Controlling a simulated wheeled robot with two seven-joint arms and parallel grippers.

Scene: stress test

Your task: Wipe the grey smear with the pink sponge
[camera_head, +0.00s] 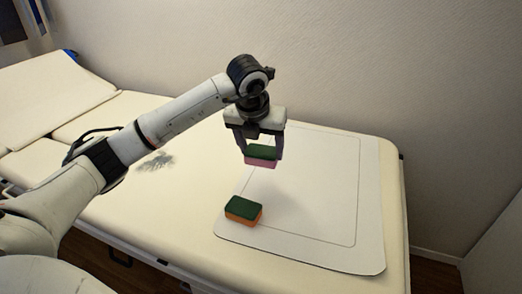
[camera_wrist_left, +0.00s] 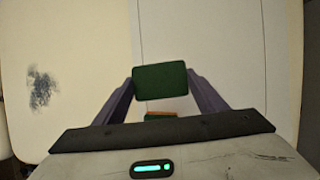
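My left gripper (camera_head: 262,150) is shut on the pink sponge (camera_head: 261,163), which has a dark green top. It holds the sponge above the white mat (camera_head: 320,252), apart from it. In the left wrist view the green face of the pink sponge (camera_wrist_left: 160,80) sits between the two purple fingers. The grey smear (camera_head: 155,161) lies on the cream bed surface, left of the mat and partly near my arm. It also shows at the left of the left wrist view (camera_wrist_left: 41,89). My right gripper is not in view.
An orange sponge with a green top (camera_head: 243,210) lies on the mat's left part, below the held sponge. The cream padded bed (camera_head: 190,225) has a raised backrest (camera_head: 50,95) at the left. A wall stands behind the bed.

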